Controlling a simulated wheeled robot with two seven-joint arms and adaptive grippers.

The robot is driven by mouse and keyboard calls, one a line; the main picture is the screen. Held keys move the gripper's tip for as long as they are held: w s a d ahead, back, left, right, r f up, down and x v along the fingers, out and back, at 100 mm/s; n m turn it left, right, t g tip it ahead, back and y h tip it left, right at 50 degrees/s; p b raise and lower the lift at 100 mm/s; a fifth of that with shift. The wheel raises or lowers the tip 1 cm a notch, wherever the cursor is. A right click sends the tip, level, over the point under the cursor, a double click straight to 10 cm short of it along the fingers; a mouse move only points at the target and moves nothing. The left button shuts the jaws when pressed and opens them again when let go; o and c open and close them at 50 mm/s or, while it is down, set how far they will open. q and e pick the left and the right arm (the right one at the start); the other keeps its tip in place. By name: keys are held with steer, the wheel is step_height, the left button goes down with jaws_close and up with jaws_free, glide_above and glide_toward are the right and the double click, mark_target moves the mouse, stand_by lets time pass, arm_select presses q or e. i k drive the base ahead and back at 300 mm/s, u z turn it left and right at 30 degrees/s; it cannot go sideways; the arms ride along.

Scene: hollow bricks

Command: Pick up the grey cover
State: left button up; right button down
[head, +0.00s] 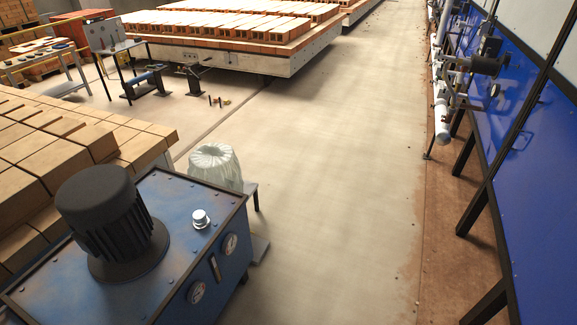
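A pale grey-white, pleated, cover-like thing (215,166) stands beyond the blue hydraulic unit, left of the middle of the head view. Its lower part is hidden behind the unit's edge. A dark grey ribbed motor (112,225) with a rounded cap stands upright on the blue unit (185,203). I cannot tell for certain which of these is the grey cover.
Stacked bricks (60,150) lie at the left, close to the blue unit. A long brick-laden car (235,58) stands at the back. The concrete floor (335,180) is clear in the middle. Blue panels (540,150) and pipes (440,90) line the right.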

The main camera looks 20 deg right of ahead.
mark_target(216, 163)
steer(key=z, duration=0.65)
steer(key=i, duration=1.2)
steer(key=z, duration=0.15)
steer(key=k, duration=1.1)
steer(key=z, duration=0.95)
steer(key=i, duration=1.85)
steer(key=u, duration=0.7)
steer(key=i, duration=1.5)
steer(key=u, duration=0.7)
